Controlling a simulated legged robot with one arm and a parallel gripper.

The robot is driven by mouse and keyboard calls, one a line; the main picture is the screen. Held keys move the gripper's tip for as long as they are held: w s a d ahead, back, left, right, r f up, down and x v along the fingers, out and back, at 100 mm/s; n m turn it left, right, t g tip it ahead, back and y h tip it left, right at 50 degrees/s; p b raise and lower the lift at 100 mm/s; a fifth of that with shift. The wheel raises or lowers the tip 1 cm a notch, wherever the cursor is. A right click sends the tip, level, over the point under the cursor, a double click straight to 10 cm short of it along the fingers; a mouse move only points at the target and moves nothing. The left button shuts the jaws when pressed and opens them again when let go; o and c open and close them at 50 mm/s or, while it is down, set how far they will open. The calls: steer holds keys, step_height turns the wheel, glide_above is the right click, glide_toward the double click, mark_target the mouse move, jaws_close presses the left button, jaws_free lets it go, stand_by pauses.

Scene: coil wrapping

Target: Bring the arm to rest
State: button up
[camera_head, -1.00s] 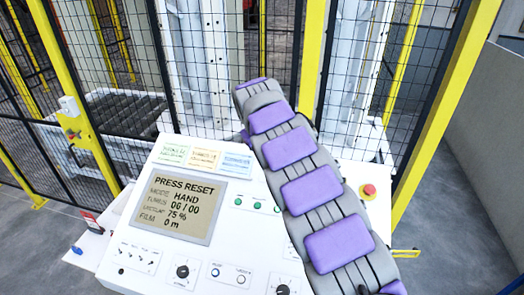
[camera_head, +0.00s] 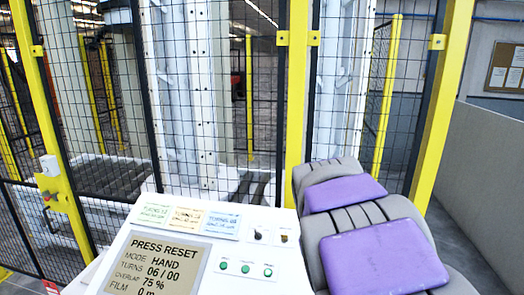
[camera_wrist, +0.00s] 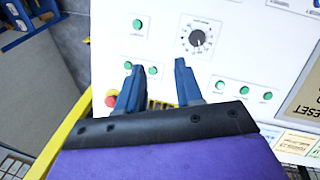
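My arm (camera_head: 385,255), padded in grey and purple, is at the lower right of the head view, over the right side of the white control panel. Its end is out of that view. In the wrist view my gripper (camera_wrist: 155,65) has two blue fingers standing apart with nothing between them. The panel face (camera_wrist: 165,60) lies beyond the fingers, with a black dial (camera_wrist: 197,38) and several green buttons. I cannot tell whether the fingers touch it.
The panel's screen (camera_head: 155,267) reads PRESS RESET, MODE HAND, OVERLAP 75 %. A red stop button (camera_wrist: 112,98) shows beside the fingers. A black mesh fence (camera_head: 260,110) with yellow posts (camera_head: 297,90) stands behind the panel. A grey wall (camera_head: 470,165) is at the right.

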steer(key=s+f+g+b, duration=0.1)
steer(key=s+f, duration=0.4)
steer(key=s, duration=0.5)
steer(key=s+f+m+g+y+b, duration=0.1)
steer(key=s+f+b, duration=0.3)
steer(key=s, duration=0.6)
steer(key=s+f+g+y+b, duration=0.1)
steer(key=s+f+b, duration=0.2)
steer(key=s+f, duration=0.4)
steer(key=s, duration=0.3)
steer(key=shift+s+a+f, duration=0.15)
steer(key=shift+a+f, duration=0.1)
steer(key=shift+f, duration=0.05)
steer(key=shift+c, duration=0.3)
